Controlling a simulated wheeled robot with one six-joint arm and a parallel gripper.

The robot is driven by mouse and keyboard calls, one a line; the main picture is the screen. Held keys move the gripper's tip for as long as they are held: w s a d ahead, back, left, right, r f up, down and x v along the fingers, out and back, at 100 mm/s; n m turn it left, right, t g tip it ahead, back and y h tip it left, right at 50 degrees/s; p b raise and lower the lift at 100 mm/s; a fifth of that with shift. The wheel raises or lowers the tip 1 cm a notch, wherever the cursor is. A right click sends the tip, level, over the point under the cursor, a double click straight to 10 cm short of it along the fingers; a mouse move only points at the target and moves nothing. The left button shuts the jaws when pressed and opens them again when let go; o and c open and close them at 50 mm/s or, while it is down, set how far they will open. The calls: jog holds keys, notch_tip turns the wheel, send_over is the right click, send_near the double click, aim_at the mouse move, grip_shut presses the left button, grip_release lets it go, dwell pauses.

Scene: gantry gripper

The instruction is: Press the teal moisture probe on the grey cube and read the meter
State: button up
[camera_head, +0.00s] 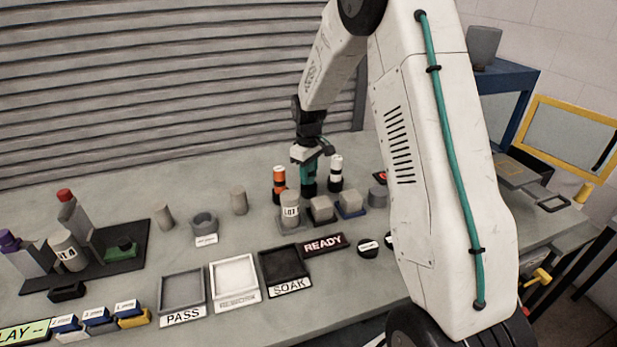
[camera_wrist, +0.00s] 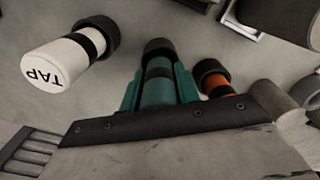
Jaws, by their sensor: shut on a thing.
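The teal moisture probe (camera_head: 308,173) is upright on the bench, between the jaws of my gripper (camera_head: 309,156). In the wrist view, my gripper's teal fingers (camera_wrist: 158,92) are shut on either side of the probe (camera_wrist: 157,85). A black collar or holder surrounds the probe's lower end; I cannot tell whether the probe is seated in it or just above. Grey blocks stand just in front, one on a dark base (camera_head: 321,208) and one on a blue base (camera_head: 350,201). I cannot tell which is the task's cube. A black display (camera_head: 324,244) reads READY.
An orange tool (camera_head: 279,180) and a white tool (camera_head: 336,170) stand close on either side of the probe. A LOT cylinder (camera_head: 290,208) stands in front. Bare bench lies behind the probe.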

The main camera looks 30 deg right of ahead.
jog(key=r, duration=1)
jog(key=shift+s, duration=0.2)
jog(key=s+a, duration=0.2)
jog(key=s, duration=0.8)
jog(key=shift+s+f, duration=0.2)
jog(key=shift+f, duration=2.45)
jog(key=shift+a+f, duration=0.1)
jog(key=shift+f, duration=0.5)
notch_tip(320, 180, up, 7)
